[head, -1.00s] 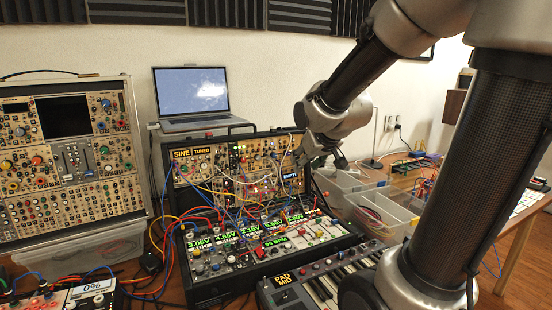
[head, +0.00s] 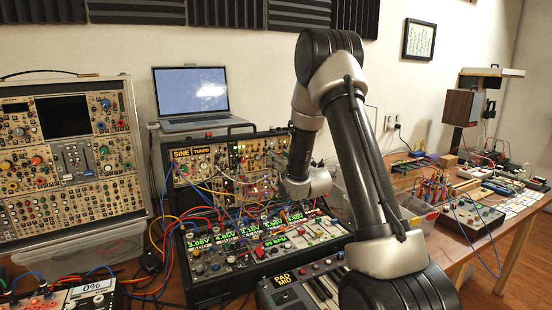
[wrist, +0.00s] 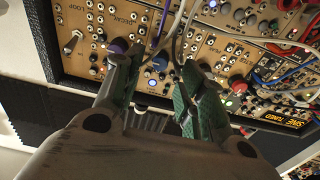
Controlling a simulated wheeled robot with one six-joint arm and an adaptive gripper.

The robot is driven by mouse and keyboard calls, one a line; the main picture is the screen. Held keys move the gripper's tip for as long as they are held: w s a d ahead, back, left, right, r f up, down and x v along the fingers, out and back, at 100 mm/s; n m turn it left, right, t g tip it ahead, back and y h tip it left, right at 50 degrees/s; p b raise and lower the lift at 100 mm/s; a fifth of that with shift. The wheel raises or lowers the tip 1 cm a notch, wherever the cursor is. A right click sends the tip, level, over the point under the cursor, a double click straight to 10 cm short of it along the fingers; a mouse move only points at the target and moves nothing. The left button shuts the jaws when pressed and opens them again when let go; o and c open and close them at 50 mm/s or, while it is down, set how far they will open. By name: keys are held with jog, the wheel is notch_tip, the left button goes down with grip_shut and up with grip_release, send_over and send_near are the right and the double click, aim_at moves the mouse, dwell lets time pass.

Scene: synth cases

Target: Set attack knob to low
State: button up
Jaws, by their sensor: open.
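My gripper (wrist: 154,62) is open in the wrist view, its two green-padded fingers reaching towards the tan synth panel (wrist: 215,50). A silver knob (wrist: 72,42) is farther left. I cannot tell which knob is attack, as the small labels are not clearly readable. In the head view my wrist is before the right part of the modular rack (head: 222,136) and the fingers are hidden.
Patch cables (wrist: 180,25) hang across the panel near the fingers. Below the rack are a lit sequencer case (head: 215,265) and a keyboard (head: 318,288). A laptop (head: 190,92) stands behind, a big synth case (head: 70,155) at left. A clear bin (head: 418,215) is at right.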

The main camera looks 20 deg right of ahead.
jog(key=shift+w, duration=1.75)
grip_shut()
jog(key=shift+n+g+y, duration=0.35)
jog(key=shift+n+y, duration=0.05)
jog(key=shift+n, duration=4.25)
jog(key=shift+n+g+y, duration=0.35)
jog(key=shift+n+y, duration=0.05)
jog(key=shift+n, duration=4.25)
